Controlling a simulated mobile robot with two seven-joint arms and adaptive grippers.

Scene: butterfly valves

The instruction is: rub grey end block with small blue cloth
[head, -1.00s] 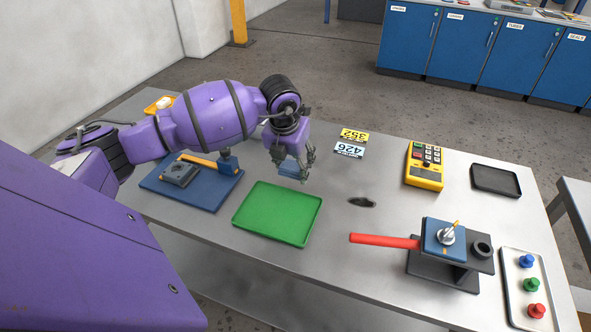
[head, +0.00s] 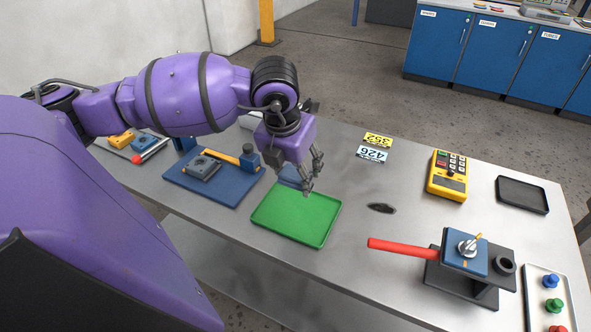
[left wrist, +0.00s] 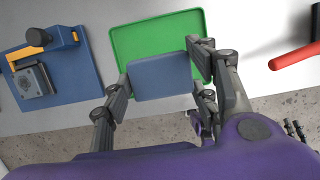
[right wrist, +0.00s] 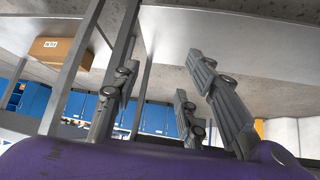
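My left gripper (head: 313,180) is shut on a small flat blue cloth (left wrist: 160,78), with a finger at either edge. The cloth also shows in the head view (head: 290,176), partly behind the fingers, by the far edge of the green tray (head: 296,228). A grey block (head: 202,167) with a round feature on top sits on a blue board (head: 196,188) left of the tray; it also shows in the left wrist view (left wrist: 32,84). The cloth is apart from it. My right gripper (right wrist: 155,90) is open and empty, seen only in the right wrist view.
A yellow-handled clamp (head: 228,155) lies beside the grey block. A valve fixture (head: 463,260) with a red handle (head: 402,247) and dark grey ring end (head: 504,265) stands at right. A yellow keypad box (head: 447,178) and black tray (head: 522,194) are behind it.

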